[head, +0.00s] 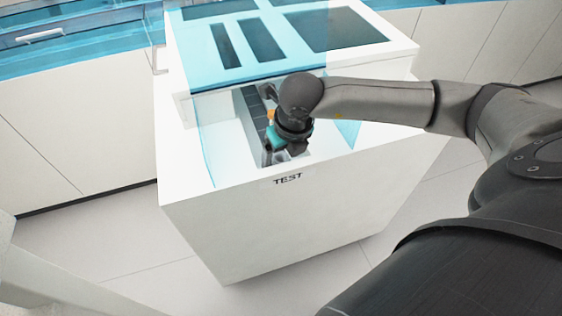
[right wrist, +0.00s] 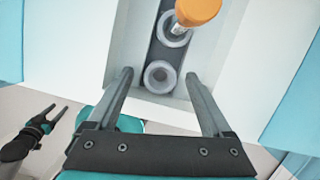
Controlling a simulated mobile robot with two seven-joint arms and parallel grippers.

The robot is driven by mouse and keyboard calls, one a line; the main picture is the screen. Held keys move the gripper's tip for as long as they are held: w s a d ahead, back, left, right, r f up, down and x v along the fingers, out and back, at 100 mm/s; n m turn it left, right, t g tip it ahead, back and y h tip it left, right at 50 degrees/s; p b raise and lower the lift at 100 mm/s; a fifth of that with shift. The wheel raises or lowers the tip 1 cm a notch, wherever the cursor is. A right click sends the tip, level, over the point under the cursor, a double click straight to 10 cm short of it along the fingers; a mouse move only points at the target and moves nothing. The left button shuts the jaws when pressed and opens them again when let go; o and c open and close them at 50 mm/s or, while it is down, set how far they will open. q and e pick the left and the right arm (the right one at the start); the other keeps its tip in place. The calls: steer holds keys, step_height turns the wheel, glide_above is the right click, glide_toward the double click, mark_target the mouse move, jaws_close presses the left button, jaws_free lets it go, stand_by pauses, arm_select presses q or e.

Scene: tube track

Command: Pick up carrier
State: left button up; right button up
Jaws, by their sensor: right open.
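In the right wrist view a grey ring-shaped carrier (right wrist: 160,76) sits at the near end of the dark track, with no tube in it. A second carrier (right wrist: 173,29) is behind it and holds a tube with an orange cap (right wrist: 198,10). My right gripper (right wrist: 158,75) is open, with one finger on each side of the empty carrier and gaps showing. In the head view my right gripper (head: 275,155) is over the track recess and hides most of it. My left gripper (right wrist: 54,111) shows small at the left of the right wrist view, its fingers apart and empty.
The track (head: 254,113) lies in a recess of the white machine (head: 255,225), marked TEST at the front. The recess walls stand close around the carriers. A see-through blue panel (head: 215,140) rises beside the track. The floor in front is clear.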

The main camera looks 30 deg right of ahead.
steer(key=c, duration=1.1)
steer(key=shift+o, duration=0.2)
steer(key=shift+r, duration=0.15)
steer(key=shift+r, duration=0.45)
arm_select(q)
steer(key=s+a+f+p, duration=0.1)
steer(key=s+a+p, duration=0.3)
steer(key=s, duration=0.2)
steer(key=d+p+v, duration=0.1)
steer(key=p+v, duration=0.5)
steer(key=shift+s+r, duration=0.15)
steer(key=shift+s, duration=0.15)
arm_select(e)
step_height(320, 180, up, 26)
arm_select(q)
steer(key=shift+d, duration=0.2)
arm_select(e)
steer(key=shift+f, duration=0.1)
